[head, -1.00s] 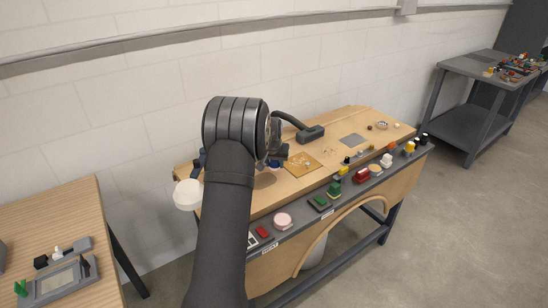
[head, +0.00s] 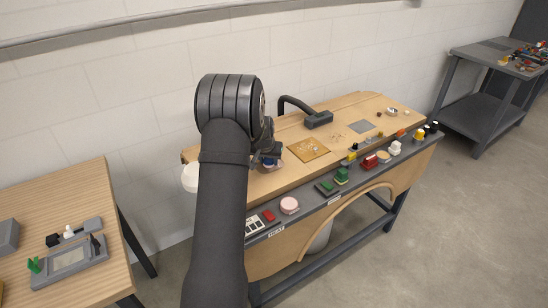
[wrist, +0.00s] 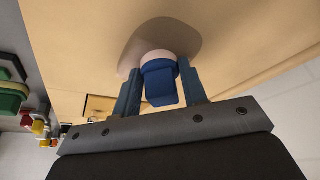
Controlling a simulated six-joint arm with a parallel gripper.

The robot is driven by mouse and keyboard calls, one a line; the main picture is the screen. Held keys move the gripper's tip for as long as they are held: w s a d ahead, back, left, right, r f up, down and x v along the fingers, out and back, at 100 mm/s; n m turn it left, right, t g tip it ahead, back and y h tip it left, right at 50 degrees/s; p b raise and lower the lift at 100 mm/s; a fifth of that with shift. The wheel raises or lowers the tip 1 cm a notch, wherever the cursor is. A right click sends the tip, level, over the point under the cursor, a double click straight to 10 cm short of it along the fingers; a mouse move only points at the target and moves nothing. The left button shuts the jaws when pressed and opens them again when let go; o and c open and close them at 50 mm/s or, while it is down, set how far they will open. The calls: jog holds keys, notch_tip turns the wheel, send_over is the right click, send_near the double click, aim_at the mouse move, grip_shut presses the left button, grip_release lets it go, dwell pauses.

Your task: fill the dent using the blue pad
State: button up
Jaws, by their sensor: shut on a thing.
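My gripper (wrist: 160,92) is shut on the blue pad (wrist: 160,85), a blue block with a pale pinkish-white face at its far end. The two dark blue fingers stand on either side of it. The pale face is at the wooden bench top, over a darker brown oval patch (wrist: 185,32) that looks like the dent; I cannot tell whether it touches. In the head view my gripper (head: 270,158) is low over the left part of the bench, and my arm hides much of that area.
The bench (head: 350,105) carries a tan square plate (head: 308,149), a grey square (head: 361,126) and a black hose nozzle (head: 318,119). Its grey front ledge holds a pink round pad (head: 289,205), a green block (head: 341,176) and several others. A second wooden table (head: 60,205) stands at left.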

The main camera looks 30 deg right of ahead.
aim_at(283, 160)
jog(key=shift+a, duration=2.4)
jog(key=shift+d, duration=5.5)
jog(key=shift+s, duration=0.35)
jog(key=shift+s+a, duration=0.1)
jog(key=shift+a, duration=5.15)
jog(key=shift+d, duration=5)
jog(key=shift+d+r, duration=0.1)
jog(key=shift+d, duration=0.2)
notch_tip(283, 160, up, 8)
